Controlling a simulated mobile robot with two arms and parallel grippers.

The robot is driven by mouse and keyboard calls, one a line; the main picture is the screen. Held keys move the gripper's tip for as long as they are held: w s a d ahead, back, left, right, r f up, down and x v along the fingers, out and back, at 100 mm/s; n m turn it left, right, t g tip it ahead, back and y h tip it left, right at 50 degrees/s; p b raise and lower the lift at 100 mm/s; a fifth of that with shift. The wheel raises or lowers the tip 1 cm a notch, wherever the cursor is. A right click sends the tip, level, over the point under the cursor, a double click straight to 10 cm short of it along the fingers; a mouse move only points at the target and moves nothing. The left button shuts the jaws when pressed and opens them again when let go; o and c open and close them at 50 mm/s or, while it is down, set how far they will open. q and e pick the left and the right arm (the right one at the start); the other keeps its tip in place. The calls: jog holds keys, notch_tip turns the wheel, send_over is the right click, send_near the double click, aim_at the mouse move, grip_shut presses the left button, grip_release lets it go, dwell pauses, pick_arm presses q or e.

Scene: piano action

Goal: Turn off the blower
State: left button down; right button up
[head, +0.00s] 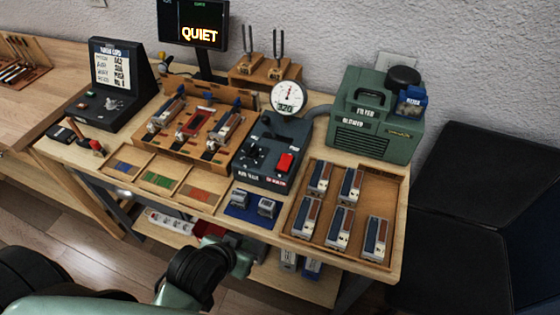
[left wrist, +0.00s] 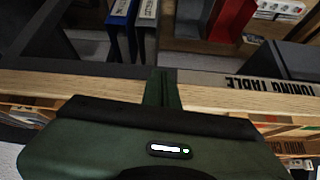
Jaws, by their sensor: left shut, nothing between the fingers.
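The green blower box (head: 372,120), labelled as a blower, stands at the back right of the table in the head view. A hose runs from its left side toward a dark control box (head: 268,152). My left gripper (head: 240,252) is low in front of the table's front edge, apart from the control box and blower. In the left wrist view its fingers (left wrist: 162,88) are together and empty, over the wooden table edge. My right gripper is not in view.
The table (head: 265,227) holds a wooden tray (head: 395,215) of several small blocks, a blue mat (head: 250,214) with two blocks, and a wooden action stand (head: 190,135). A screen (head: 196,25) reads "QUIET". A lower shelf holds binders (left wrist: 121,25) and a power strip (head: 168,222).

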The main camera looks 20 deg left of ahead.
pick_arm(q)
jog(key=w+r+t, duration=0.1)
jog(key=w+r, duration=0.1)
jog(key=w+r+t, duration=0.2)
jog(key=r, duration=0.1)
jog(key=w+d+r+t, duration=0.1)
jog(key=w+r, duration=0.1)
jog(key=r, duration=0.1)
jog(key=shift+r+n+t, duration=0.25)
jog(key=shift+n+t, duration=0.05)
jog(key=shift+n, duration=0.1)
jog(key=w+r+t, duration=0.1)
jog(key=r, duration=0.1)
jog(key=w+d+r+t, duration=0.1)
jog(key=r, duration=0.1)
jog(key=w+r+t, duration=0.1)
jog(key=r+t, duration=0.1)
jog(key=r, duration=0.1)
jog(key=shift+d, duration=0.15)
jog(key=shift+w+r+t, duration=0.1)
jog(key=shift+r+t, duration=0.3)
jog(key=p, duration=0.2)
send_over(280, 165)
jog(key=shift+s+f, duration=0.2)
jog(key=shift+f, duration=0.25)
notch_tip(280, 165, down, 3)
jog(key=shift+w, duration=0.15)
jog(key=shift+f, duration=0.65)
